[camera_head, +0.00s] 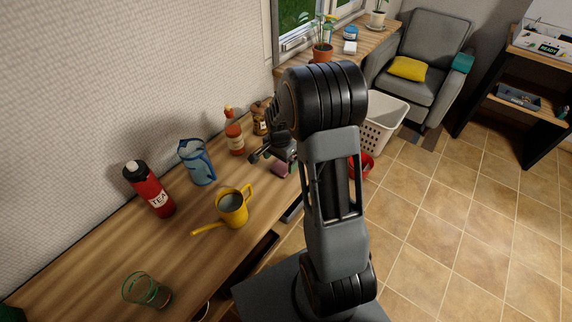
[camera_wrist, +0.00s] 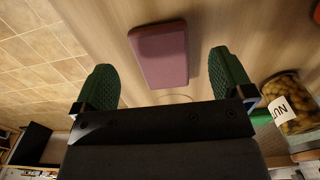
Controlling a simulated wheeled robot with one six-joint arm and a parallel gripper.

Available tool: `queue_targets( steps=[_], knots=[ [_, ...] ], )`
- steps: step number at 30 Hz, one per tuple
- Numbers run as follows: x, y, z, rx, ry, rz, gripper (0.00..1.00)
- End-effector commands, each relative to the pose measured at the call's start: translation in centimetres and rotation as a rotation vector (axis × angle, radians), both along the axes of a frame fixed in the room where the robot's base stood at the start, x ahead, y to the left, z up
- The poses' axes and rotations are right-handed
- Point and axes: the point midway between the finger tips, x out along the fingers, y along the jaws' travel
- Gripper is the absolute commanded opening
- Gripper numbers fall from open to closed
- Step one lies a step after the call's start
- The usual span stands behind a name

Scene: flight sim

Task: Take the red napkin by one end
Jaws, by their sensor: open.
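The red napkin (camera_wrist: 160,53) is a dull pinkish-red, rounded rectangle lying flat on the wooden table. In the wrist view it is at top centre, lying ahead of and between my fingertips. In the head view a small part of the napkin (camera_head: 279,169) shows below my gripper (camera_head: 270,160), partly hidden by it. My gripper is open and empty. Its two green ribbed fingers stand wide apart in the wrist view (camera_wrist: 166,76), one to each side of the napkin's near end. I cannot tell the exact height above the table.
A nut jar (camera_wrist: 290,103) stands right of my gripper in the wrist view. On the table are a red-capped bottle (camera_head: 234,136), blue pitcher (camera_head: 197,162), yellow watering can (camera_head: 232,208), red tea flask (camera_head: 150,189) and green-rimmed glass (camera_head: 146,291). A white basket (camera_head: 383,125) stands beyond.

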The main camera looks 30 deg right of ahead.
Motion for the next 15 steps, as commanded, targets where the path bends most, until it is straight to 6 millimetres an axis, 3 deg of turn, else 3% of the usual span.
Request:
queue_targets(
  steps=[7,15],
  knots=[
    [0.0,-0.1,-3.1,0.001,0.004,0.000,0.99],
    [0.1,-0.1,-3.7,0.000,0.000,0.000,0.99]
  ],
)
